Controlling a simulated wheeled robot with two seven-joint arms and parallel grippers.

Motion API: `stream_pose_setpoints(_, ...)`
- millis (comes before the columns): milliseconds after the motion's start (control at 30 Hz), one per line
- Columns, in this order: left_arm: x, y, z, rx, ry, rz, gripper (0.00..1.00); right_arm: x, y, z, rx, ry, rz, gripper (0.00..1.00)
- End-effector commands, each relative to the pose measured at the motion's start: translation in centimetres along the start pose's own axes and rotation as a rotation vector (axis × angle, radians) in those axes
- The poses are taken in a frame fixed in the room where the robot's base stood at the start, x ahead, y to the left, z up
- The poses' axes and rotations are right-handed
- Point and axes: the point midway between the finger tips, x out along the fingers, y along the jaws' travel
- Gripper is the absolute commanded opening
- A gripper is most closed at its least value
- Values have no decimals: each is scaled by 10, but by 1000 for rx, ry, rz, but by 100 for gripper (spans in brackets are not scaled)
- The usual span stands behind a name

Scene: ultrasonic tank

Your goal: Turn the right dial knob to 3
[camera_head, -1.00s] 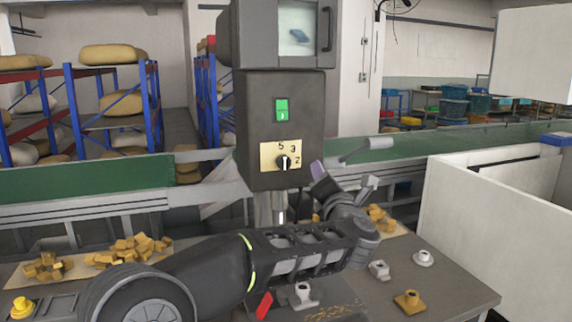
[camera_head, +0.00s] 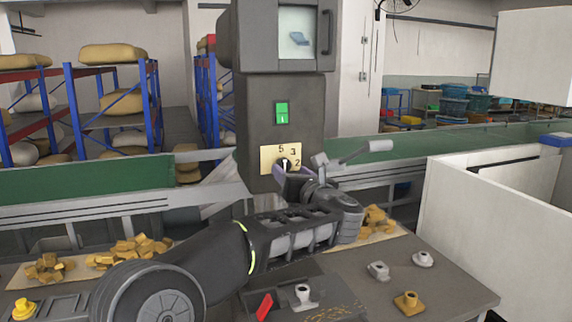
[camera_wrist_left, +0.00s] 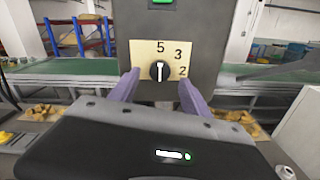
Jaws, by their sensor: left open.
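The dial knob (camera_wrist_left: 159,71) is black and round with a white pointer line that stands about vertical. It sits on a yellow plate (camera_wrist_left: 142,52) marked 5, 3 and 2 on the front of a dark machine column; the plate also shows in the head view (camera_head: 266,159). The 3 is up and right of the knob. My left gripper (camera_wrist_left: 159,78) is open, with one purple finger on each side of the knob in the wrist view. Whether the fingers touch the knob cannot be told. In the head view my left gripper (camera_head: 294,172) partly covers the knob's lower area. My right gripper is not in view.
A green switch (camera_head: 282,113) sits above the plate. A grey lever (camera_head: 366,151) sticks out to the right of the column. Small fittings (camera_head: 408,301) and food pieces (camera_head: 130,250) lie on the table. A white-walled bin (camera_head: 480,235) stands at the right.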

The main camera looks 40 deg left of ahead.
Motion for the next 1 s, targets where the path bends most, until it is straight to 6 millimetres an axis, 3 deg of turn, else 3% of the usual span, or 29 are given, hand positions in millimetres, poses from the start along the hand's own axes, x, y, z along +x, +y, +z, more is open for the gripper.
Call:
stream_pose_setpoints(100,20,1,2,3,2,2,56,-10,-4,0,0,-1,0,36)
stream_pose_setpoints(300,42,0,1,1,1,1,56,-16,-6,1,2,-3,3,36)
stream_pose_setpoints(633,45,0,0,1,0,-1,55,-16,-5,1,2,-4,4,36)
stream_pose_setpoints(1000,45,0,0,1,0,-1,25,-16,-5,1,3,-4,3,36)
